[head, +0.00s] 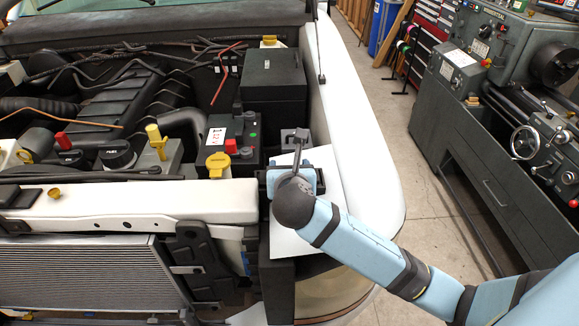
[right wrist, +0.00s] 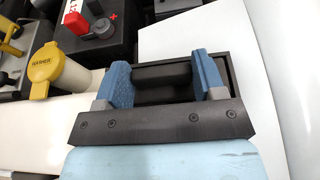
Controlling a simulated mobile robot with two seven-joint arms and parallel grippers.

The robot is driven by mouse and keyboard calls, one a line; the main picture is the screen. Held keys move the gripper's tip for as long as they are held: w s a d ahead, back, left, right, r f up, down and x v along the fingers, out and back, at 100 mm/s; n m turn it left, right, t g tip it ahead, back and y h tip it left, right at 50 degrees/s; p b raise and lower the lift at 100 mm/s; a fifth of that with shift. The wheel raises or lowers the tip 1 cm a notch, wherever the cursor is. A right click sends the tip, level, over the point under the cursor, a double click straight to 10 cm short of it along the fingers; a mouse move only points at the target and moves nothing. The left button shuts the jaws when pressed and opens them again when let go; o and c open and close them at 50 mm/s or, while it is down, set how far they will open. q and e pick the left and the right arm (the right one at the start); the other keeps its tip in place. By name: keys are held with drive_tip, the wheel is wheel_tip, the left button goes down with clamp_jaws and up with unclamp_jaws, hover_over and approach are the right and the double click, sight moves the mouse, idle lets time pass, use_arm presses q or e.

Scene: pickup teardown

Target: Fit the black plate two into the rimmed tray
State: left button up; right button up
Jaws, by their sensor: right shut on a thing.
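My right gripper (head: 290,180) is over the white panel at the front right corner of the engine bay. In the right wrist view its two blue fingers (right wrist: 164,80) are shut on a black bar-like part, which I take to be black plate two (right wrist: 162,76). A black rectangular edge (right wrist: 231,72) shows around and behind the fingers; it looks like the rim of the rimmed tray. The tray's inside is mostly hidden, so I cannot tell whether the plate is seated. My left gripper is not in view.
A black battery with a red cap (right wrist: 103,28) and a yellow-capped filler neck (head: 217,163) stand left of the gripper. A grey bracket (head: 294,138) is just behind it. The white panel (head: 324,168) is bare on the right. A lathe (head: 500,130) stands across the floor.

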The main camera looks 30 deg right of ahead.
drive_tip(key=o, duration=1)
drive_tip(key=shift+o, duration=0.2)
drive_tip(key=b+v, duration=0.1)
drive_tip(key=v, duration=1.3)
